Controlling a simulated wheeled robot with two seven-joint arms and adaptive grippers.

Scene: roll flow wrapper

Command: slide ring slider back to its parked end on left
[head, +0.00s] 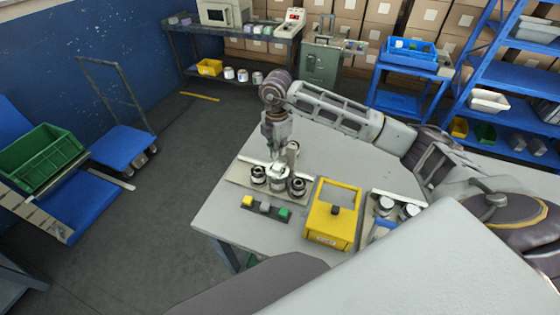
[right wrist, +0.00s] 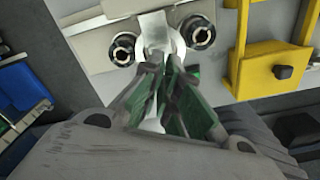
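A roller fixture (head: 238,176) lies along the far left part of the pale table. A white, ring-like part (head: 278,171), which looks like the ring slider, sits between two dark rollers with light centres (head: 258,175) (head: 298,186). My right gripper (head: 276,157) points down over this white part. In the right wrist view the white part (right wrist: 178,46) lies just beyond my fingertips (right wrist: 162,62). The fingertips are close together and cover some of it. I cannot tell whether they grip it. My left gripper is not in view.
A yellow box with a dark knob (head: 333,218) stands right of the fixture. A strip with yellow, grey and green buttons (head: 264,208) lies in front. A plate with several round metal parts (head: 386,206) is farther right. The table's left corner is bare.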

